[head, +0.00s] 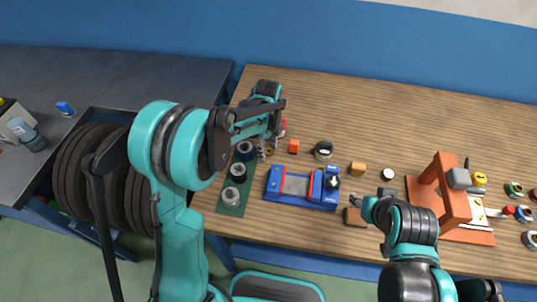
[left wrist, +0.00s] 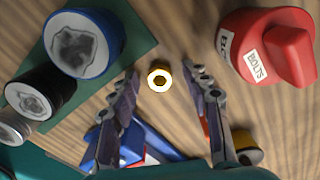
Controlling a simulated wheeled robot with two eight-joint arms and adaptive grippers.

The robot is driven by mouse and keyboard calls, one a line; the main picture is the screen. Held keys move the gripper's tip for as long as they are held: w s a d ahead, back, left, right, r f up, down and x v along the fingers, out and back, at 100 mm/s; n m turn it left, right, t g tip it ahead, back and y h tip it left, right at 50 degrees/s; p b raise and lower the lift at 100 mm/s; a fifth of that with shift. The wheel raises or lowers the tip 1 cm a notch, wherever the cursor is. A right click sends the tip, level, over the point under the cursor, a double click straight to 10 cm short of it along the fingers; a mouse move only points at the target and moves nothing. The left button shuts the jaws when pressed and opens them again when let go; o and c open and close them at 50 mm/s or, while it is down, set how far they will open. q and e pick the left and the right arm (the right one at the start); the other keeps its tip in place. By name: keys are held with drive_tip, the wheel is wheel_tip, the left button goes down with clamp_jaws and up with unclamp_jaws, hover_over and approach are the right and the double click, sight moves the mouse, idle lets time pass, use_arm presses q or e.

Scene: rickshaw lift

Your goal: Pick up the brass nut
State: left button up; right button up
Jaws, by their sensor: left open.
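The brass nut (left wrist: 160,78) lies on the wooden table in the left wrist view, a shiny gold ring with a dark hole. My left gripper (left wrist: 167,74) is open, with one finger on each side of the nut in that view; I see no contact. In the head view my left gripper (head: 266,153) points down at the table's left part, beside the green mat, and mostly hides the nut there. My right gripper (head: 369,205) is low over the front of the table near a brown block; its finger opening is unclear.
A red container labelled BOLTS (left wrist: 268,48) stands close to the right of the left gripper. Round jars stand on the green mat (head: 233,208) to the left. A blue vise (head: 300,187) and an orange press (head: 452,200) stand further right.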

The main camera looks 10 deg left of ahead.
sight(271, 152)
use_arm(q)
drive_tip(key=shift+r, duration=0.1)
drive_tip(key=shift+c, duration=0.6)
clamp_jaws()
drive_tip(key=shift+r+p, duration=0.35)
drive_tip(key=shift+r, duration=0.25)
drive_tip(key=r, duration=0.1)
drive_tip(key=r+p, duration=0.1)
drive_tip(key=d+r+p, duration=0.1)
drive_tip(key=r, duration=0.1)
drive_tip(key=shift+s, duration=0.35)
drive_tip(key=s+d+r+p, duration=0.3)
drive_tip(key=s+d+r, duration=0.2)
drive_tip(key=d, duration=0.3)
drive_tip(key=shift+s+d+r, duration=0.35)
drive_tip(key=shift+s+r, duration=0.05)
